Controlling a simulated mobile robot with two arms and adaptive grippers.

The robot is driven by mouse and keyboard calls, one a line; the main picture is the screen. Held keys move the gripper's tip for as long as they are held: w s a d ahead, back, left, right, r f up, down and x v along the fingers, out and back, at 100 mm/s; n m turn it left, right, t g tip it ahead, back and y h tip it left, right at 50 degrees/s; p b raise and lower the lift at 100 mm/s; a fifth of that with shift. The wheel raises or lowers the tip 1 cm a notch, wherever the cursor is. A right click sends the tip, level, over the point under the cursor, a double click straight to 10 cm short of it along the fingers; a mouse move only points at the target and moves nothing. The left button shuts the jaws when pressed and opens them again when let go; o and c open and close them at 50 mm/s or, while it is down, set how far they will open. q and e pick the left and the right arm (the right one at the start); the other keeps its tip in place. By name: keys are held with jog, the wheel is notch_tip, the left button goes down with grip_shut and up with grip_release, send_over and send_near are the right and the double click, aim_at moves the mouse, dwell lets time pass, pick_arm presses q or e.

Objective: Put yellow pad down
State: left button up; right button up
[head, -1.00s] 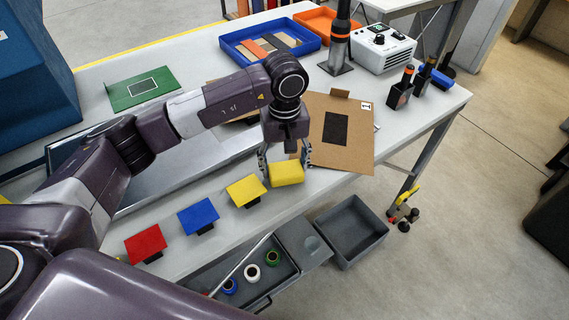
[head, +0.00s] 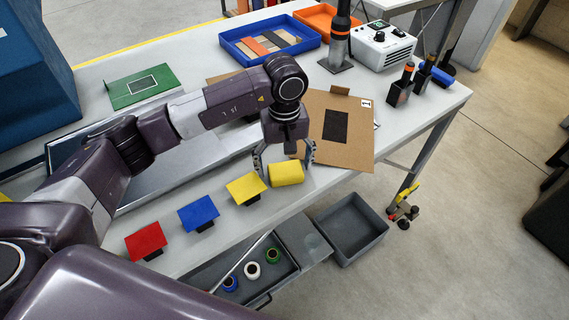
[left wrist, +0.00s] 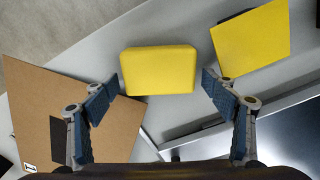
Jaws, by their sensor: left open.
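The yellow pad (head: 287,173) is a thick block with rounded edges, resting on the table near its front edge. It also shows in the left wrist view (left wrist: 160,70), apart from both fingers. My left gripper (head: 284,160) is open above and around the pad, one finger at each side. In the left wrist view the open fingers (left wrist: 160,88) show a gap to the pad on either side. A thin yellow plate on a dark stand (head: 246,187) is just left of the pad; it also shows in the left wrist view (left wrist: 251,38). My right gripper is not seen.
Blue (head: 198,213) and red (head: 146,241) plates stand along the front edge. A cardboard sheet with a black rectangle (head: 337,132) lies right of the gripper. Below the edge are an open drawer with tape rolls (head: 252,270) and a grey bin (head: 350,229).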

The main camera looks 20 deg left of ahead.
aim_at(285, 165)
pick_arm(q)
jog(key=shift+w+r, duration=0.1)
jog(key=shift+r, duration=0.35)
notch_tip(285, 165, up, 11)
jog(key=b, duration=0.2)
jog(key=shift+r+b, duration=0.15)
jog(key=shift+b, duration=0.25)
